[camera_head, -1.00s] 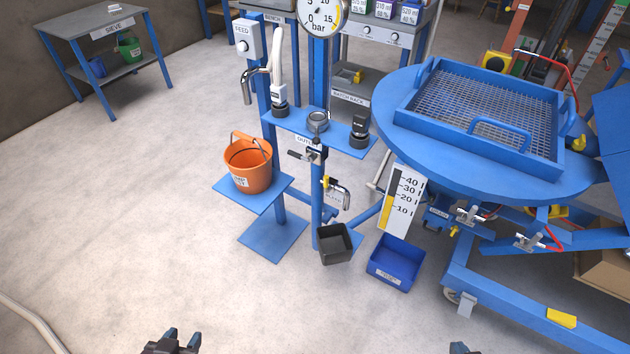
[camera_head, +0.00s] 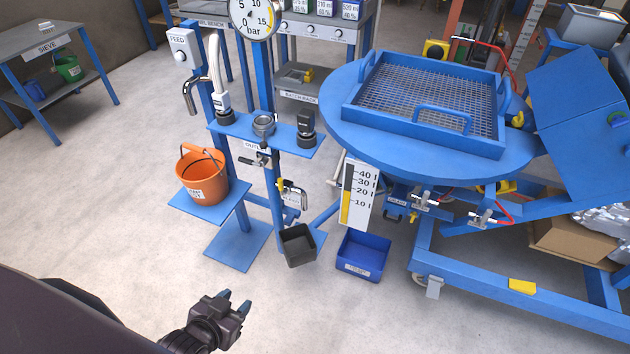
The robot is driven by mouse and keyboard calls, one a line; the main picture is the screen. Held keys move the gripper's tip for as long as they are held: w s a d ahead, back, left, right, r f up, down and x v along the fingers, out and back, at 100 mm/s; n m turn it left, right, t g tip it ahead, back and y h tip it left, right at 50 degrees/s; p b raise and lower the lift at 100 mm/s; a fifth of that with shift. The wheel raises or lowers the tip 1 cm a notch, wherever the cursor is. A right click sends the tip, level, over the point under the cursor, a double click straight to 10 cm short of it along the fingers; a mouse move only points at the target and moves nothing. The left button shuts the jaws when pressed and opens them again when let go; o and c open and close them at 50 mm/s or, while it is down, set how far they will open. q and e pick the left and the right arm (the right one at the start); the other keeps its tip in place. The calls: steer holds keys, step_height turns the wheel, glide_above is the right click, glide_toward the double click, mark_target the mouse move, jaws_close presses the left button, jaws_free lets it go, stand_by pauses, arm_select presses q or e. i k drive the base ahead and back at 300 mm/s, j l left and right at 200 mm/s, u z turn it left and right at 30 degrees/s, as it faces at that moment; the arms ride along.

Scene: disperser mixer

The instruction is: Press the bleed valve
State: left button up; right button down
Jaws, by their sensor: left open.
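The small valve with a yellow part and a metal spout (camera_head: 293,194) sits low on the blue post, above a dark square bin (camera_head: 299,246). I take it for the bleed valve; its label is too small to read surely. My left gripper (camera_head: 234,302) is at the bottom, low and to the left of the valve. It is open and empty, apart from everything, its fingers pointing up and to the right. My right gripper is out of view.
A pressure gauge (camera_head: 254,12) tops the post. An orange bucket (camera_head: 203,177) stands on a blue shelf at the left. A blue bin (camera_head: 363,256) and a round table (camera_head: 345,127) with a sieve lie right. The floor around my left gripper is clear.

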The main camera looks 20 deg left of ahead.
mark_target(284, 192)
steer(key=j+z, duration=0.75)
steer(key=k+j+z, duration=0.2)
steer(key=j, duration=0.2)
steer(key=j+z, duration=0.25)
steer(key=j, duration=0.2)
steer(key=k+j+z, duration=0.1)
steer(key=j, duration=0.3)
steer(key=k+j+z, duration=0.1)
steer(key=j, duration=0.3)
steer(key=k+j+z, duration=0.1)
steer(key=k+j, duration=0.2)
steer(key=k+j+z, duration=0.1)
steer(key=j, duration=0.35)
steer(key=k+j, duration=0.2)
steer(key=j, duration=0.15)
steer(key=k+j, duration=0.2)
steer(key=j, duration=0.2)
steer(key=k+j, duration=0.2)
steer(key=j, duration=0.15)
steer(key=k+j, duration=0.2)
steer(key=j, duration=0.2)
